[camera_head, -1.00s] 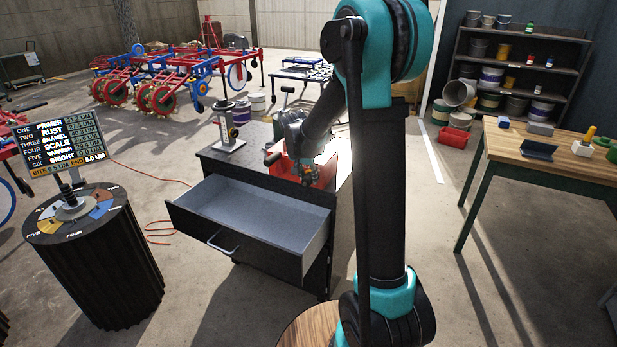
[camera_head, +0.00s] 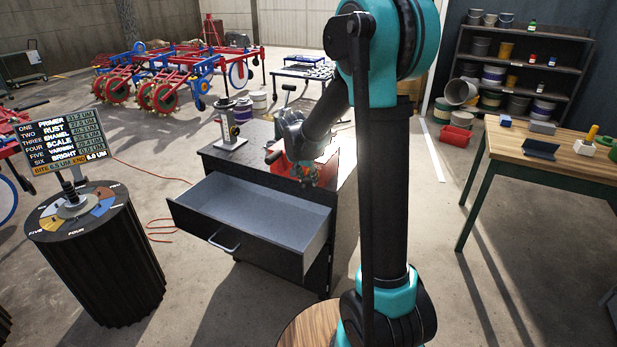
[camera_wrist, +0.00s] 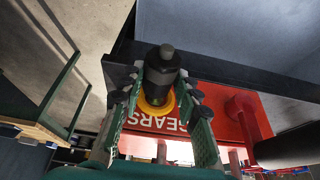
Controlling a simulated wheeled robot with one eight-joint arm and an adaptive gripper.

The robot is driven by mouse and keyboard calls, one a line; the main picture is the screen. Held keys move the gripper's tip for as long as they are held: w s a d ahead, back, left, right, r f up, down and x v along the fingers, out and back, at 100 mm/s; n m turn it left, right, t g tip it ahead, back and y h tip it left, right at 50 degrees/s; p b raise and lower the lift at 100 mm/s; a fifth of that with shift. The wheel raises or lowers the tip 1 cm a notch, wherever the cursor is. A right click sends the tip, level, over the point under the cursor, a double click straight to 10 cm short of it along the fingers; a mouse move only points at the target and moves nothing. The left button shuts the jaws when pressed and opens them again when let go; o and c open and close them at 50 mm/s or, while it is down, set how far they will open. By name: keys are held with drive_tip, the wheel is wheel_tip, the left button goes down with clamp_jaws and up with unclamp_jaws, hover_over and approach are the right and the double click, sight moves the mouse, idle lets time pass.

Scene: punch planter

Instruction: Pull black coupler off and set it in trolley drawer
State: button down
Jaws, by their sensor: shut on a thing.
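The black coupler (camera_wrist: 161,66) is a short dark cylinder with a grey knob at its end. My gripper (camera_wrist: 162,84) is shut on it, with green fingers on both sides. A yellow ring (camera_wrist: 156,108) shows right behind the coupler; I cannot tell whether the two are joined. In the head view my gripper (camera_head: 305,172) is over the right side of the trolley top, and the coupler is too small to make out. The trolley drawer (camera_head: 250,208) is pulled open and looks empty. Its grey inside also shows in the wrist view (camera_wrist: 225,35).
A red gear box (camera_wrist: 178,122) lies on the trolley top (camera_head: 258,135), partly hidden by my arm. A small stand (camera_head: 230,130) is at the trolley's back left. A black drum (camera_head: 100,260) stands left, a wooden workbench (camera_head: 555,150) right.

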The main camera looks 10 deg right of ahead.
sight(304, 185)
drive_tip(key=shift+s+a+f, duration=0.1)
drive_tip(key=shift+s+a, duration=0.9)
drive_tip(key=shift+s, duration=0.25)
idle(0.5)
